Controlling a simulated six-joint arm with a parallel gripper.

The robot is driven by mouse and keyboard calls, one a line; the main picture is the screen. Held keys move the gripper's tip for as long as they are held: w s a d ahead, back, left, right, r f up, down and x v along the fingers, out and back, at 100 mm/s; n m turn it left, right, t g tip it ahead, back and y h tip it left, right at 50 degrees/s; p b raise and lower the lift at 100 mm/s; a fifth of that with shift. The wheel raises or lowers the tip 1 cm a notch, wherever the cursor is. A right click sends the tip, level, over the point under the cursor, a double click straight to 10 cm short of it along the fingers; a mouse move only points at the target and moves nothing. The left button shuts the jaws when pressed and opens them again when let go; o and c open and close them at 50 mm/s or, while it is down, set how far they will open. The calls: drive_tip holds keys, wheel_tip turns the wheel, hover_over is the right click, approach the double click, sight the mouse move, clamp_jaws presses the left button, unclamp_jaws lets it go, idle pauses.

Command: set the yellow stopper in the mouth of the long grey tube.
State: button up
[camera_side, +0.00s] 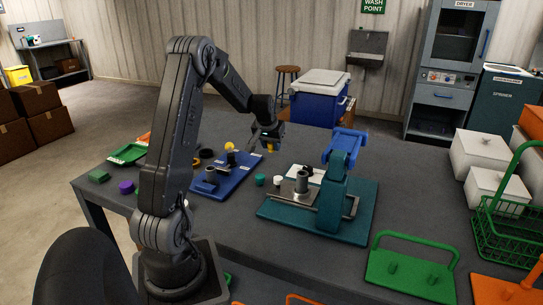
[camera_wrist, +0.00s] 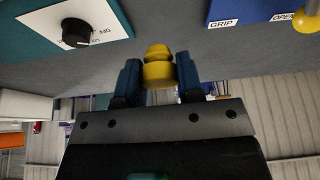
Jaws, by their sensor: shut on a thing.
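My gripper (camera_side: 268,134) is shut on the yellow stopper (camera_side: 270,148) and holds it in the air above the table, between the blue board and the teal fixture. In the wrist view the stopper (camera_wrist: 158,72) sits between the blue fingers of my gripper (camera_wrist: 158,80). A smaller grey cylinder (camera_side: 212,175) is on the blue board. I cannot tell for sure which is the long tube. The wrist view shows neither.
The blue board (camera_side: 236,180) has a yellow-knobbed lever (camera_side: 229,146). A green holder (camera_side: 408,278) lies in front.

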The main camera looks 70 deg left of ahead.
drive_tip(key=w+d+r, duration=0.2)
drive_tip(key=d+r, duration=0.1)
drive_tip(key=d, duration=0.6)
drive_tip(key=w+d+r, duration=0.1)
drive_tip(key=d+r, duration=0.3)
drive_tip(key=d, duration=0.4)
drive_tip(key=shift+w+f, duration=0.1)
drive_tip(key=shift+f, duration=2.55)
drive_tip(key=shift+f, duration=0.65)
drive_tip(key=o, duration=1.5)
wheel_tip(320, 180, up, 8)
hover_over(304, 172)
drive_tip(key=d, duration=0.1)
drive_tip(key=shift+s, duration=0.45)
